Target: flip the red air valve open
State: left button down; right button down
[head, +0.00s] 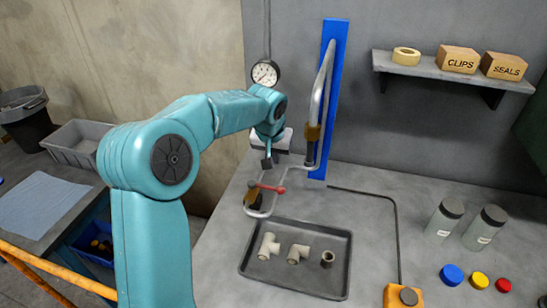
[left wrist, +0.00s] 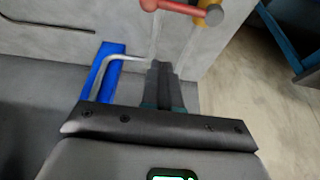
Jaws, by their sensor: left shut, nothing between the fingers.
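The red air valve lever (head: 270,187) has a round red knob on its right end and sits on a bent grey pipe (head: 299,178) above the bench. A brown valve body (head: 252,196) is at its left end. In the left wrist view the red lever (left wrist: 180,8) shows at the top edge, cut off by the frame. My left gripper (head: 267,162) is shut and empty, just above and behind the lever in the head view. In the left wrist view its fingers (left wrist: 163,75) are together, apart from the lever. My right gripper is not in view.
A blue upright board (head: 328,90) carries pipes behind the lever; a gauge (head: 265,73) is beside it. A grey tray (head: 290,282) with several fittings lies in front. Two jars (head: 444,218) and colored caps (head: 452,275) stand right. A shelf (head: 450,75) holds boxes.

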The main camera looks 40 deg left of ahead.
aim_at(266, 187)
pick_arm(q)
notch_tip(266, 187, down, 7)
jog(key=s, duration=0.1)
jog(key=shift+s+d+f+p, duration=0.15)
jog(key=shift+d+p, duration=0.1)
jog(key=shift+p, duration=0.05)
dwell(0.4)
